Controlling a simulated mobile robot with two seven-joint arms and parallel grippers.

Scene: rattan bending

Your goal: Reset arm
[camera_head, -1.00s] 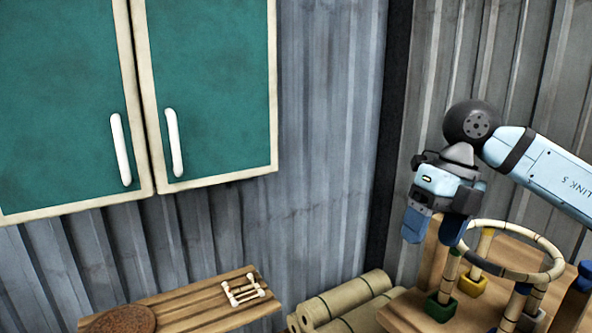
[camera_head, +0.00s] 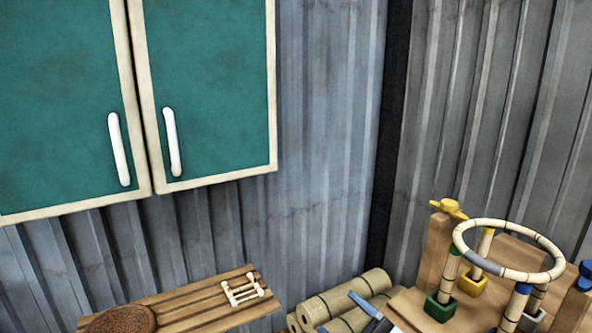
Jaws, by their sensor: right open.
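My right gripper (camera_head: 364,303) shows only as a small blue piece at the bottom edge, just left of the wooden fixture. It is open, and most of it is cut off by the frame. No object shows in its jaws. My left gripper is not in view. A round rattan hoop (camera_head: 497,274) rests on upright posts of the wooden fixture (camera_head: 437,252) at the lower right. The posts stand in coloured bases, such as a green one (camera_head: 441,307) and a yellow one (camera_head: 473,284).
A yellow knob (camera_head: 447,208) tops the fixture's upright board. Rolled mats (camera_head: 345,297) lie beside it. A wooden shelf (camera_head: 190,305) holds a round woven item (camera_head: 121,320) and a small rattan frame (camera_head: 242,291). A green cabinet (camera_head: 62,100) hangs upper left. Space above the fixture is clear.

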